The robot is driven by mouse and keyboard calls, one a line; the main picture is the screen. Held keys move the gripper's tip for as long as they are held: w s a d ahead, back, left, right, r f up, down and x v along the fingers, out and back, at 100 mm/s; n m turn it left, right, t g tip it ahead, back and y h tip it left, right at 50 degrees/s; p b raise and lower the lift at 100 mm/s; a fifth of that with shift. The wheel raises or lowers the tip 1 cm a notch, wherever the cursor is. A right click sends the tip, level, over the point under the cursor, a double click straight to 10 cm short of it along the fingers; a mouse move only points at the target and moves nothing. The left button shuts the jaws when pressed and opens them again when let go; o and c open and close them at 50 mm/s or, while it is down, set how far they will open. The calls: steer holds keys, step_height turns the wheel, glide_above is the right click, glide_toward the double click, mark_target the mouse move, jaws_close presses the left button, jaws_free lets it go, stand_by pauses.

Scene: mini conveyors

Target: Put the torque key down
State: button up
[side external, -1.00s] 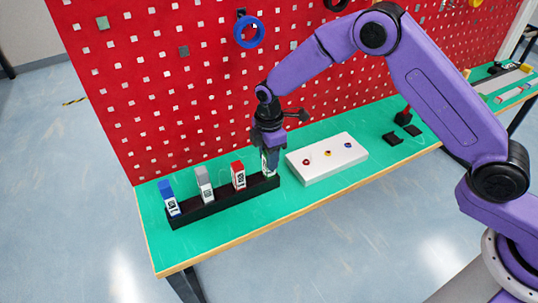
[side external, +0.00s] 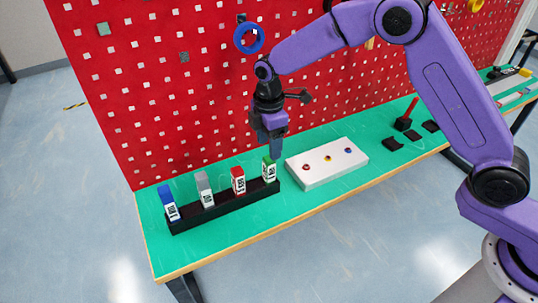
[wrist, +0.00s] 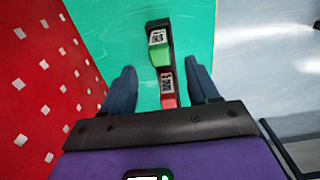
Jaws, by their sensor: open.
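A black rack (side external: 225,208) holds blue (side external: 169,204), grey (side external: 205,190), red (side external: 238,181) and green (side external: 269,169) upright blocks with white code labels. I cannot tell from the pictures which is the torque key. The green block stands in the rack's right end. My gripper (side external: 275,155) is open and empty, pointing down just above the green block and apart from it. In the wrist view, the green block (wrist: 161,54) and red block (wrist: 168,95) show between the spread fingers, below them. Part of the rack (wrist: 157,23) is visible there too.
A white board (side external: 325,172) with small coloured rings lies right of the rack. A red-handled tool (side external: 411,108) and dark pads (side external: 393,144) are farther right on the green bench (side external: 240,232). The red pegboard (side external: 150,110) stands close behind my gripper.

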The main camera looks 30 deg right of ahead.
step_height(320, 180, up, 5)
steer(key=shift+r, duration=0.2)
steer(key=s+d+r+m, duration=0.1)
steer(key=s+d+r, duration=0.25)
steer(key=s, duration=0.55)
steer(key=s+d+r+m, duration=0.2)
steer(key=s+d+r, duration=0.15)
steer(key=s, duration=0.55)
steer(key=s+d+f+m, duration=0.1)
steer(key=s+d+m, duration=0.1)
steer(key=s+d, duration=1.1)
steer(key=s, duration=0.4)
steer(key=shift+s+f, duration=0.35)
steer(key=shift+f, duration=0.05)
steer(key=shift+d, duration=0.1)
